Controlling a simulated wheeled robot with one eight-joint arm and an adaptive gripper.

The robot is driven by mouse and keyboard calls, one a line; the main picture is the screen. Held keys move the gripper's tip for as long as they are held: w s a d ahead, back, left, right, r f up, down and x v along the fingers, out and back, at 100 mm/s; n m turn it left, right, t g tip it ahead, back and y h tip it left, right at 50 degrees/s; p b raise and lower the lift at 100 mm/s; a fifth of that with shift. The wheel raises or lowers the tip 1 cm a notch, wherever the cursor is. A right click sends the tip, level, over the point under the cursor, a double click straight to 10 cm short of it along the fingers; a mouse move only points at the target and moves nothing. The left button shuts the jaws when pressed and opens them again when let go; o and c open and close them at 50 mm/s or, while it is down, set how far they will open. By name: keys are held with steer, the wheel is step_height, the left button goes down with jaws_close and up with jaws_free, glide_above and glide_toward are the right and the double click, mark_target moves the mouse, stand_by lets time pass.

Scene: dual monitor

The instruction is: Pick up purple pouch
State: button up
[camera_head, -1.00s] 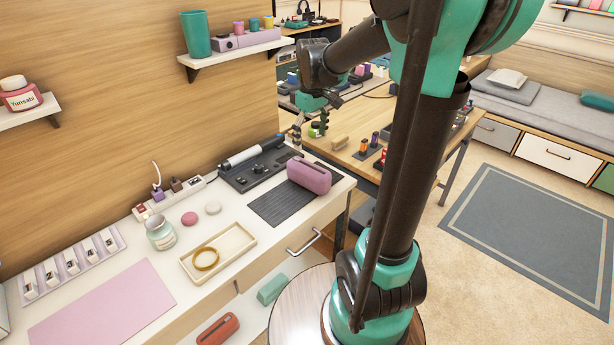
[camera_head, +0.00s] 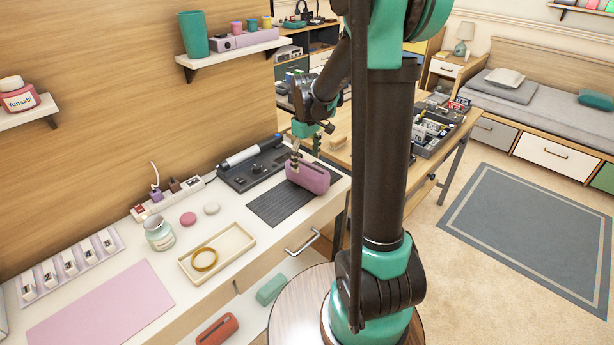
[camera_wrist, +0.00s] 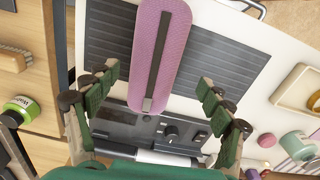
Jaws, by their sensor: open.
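The purple pouch (camera_head: 309,178) stands on a dark ribbed mat (camera_head: 268,208) at the right end of the white desk. In the wrist view the pouch (camera_wrist: 160,50) is long and pink-purple, with a dark strip along its top. My gripper (camera_head: 296,158) is at the pouch's left end in the head view, close over it. Gaps show between the fingers and the pouch; contact is not visible.
A black device (camera_head: 250,168) lies just behind the mat. A beige tray (camera_head: 217,253) with a yellow ring, a glass jar (camera_head: 159,233) and two round pieces stand farther left. The wall shelf (camera_head: 230,54) overhangs the desk's back.

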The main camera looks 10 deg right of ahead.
mark_target(307, 165)
steer(key=shift+w+d+f, duration=0.15)
steer(key=shift+w+f, duration=0.05)
steer(key=shift+f, duration=1.2)
steer(key=shift+w+d+f, duration=0.1)
steer(key=shift+w+f, duration=0.05)
steer(key=shift+f, duration=1.2)
steer(key=c, duration=1.3)
